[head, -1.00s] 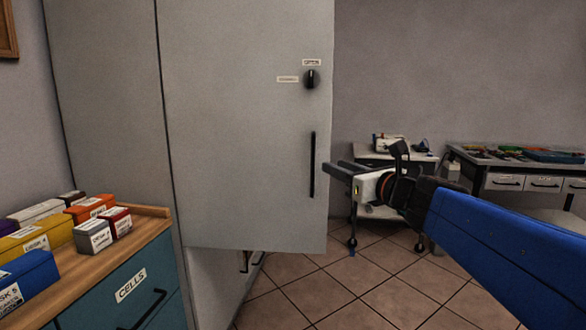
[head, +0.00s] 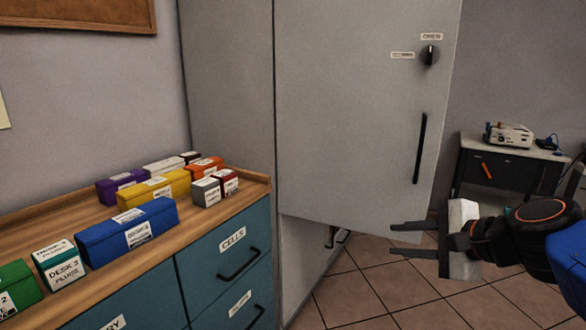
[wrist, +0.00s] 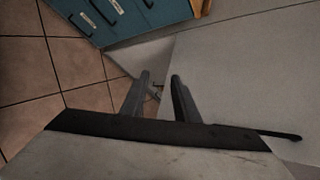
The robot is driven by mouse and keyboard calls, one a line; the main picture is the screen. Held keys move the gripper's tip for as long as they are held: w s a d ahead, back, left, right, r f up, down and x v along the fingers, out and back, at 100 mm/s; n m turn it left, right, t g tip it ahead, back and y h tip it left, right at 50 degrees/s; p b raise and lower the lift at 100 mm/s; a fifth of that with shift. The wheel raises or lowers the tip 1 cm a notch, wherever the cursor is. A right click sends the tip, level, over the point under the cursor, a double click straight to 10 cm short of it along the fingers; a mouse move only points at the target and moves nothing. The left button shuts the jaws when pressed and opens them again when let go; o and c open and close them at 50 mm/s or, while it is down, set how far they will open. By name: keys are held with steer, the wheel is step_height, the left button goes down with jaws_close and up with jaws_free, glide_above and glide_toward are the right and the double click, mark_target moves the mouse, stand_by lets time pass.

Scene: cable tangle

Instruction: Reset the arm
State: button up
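My gripper (head: 408,238) is at the right of the head view, in front of the lower part of the tall grey cabinet door (head: 350,120). Its two fingers point left and stand apart with nothing between them. In the wrist view the fingers (wrist: 157,85) are also parted and empty, with the grey door (wrist: 245,80) to their right and the floor to their left. My blue arm link shows at the right edge of the head view.
A teal drawer unit (head: 225,262) at the left bears several coloured labelled boxes, among them a blue one (head: 128,232). The cabinet door has a black handle (head: 420,148) and a knob (head: 429,55). A small cart (head: 505,170) stands at the right. Tiled floor (head: 375,280) lies open between.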

steer(key=s+d+f+n+g+h, duration=0.2)
steer(key=s+d+f+n+h, duration=0.1)
steer(key=s+f+n, duration=0.3)
steer(key=s+d+f+n+g+h, duration=0.2)
steer(key=s+f+n, duration=0.5)
steer(key=n, duration=0.4)
steer(key=shift+d+f+g+h, duration=0.35)
steer(key=shift+d+g+h, duration=0.05)
steer(key=shift+d+g, duration=0.3)
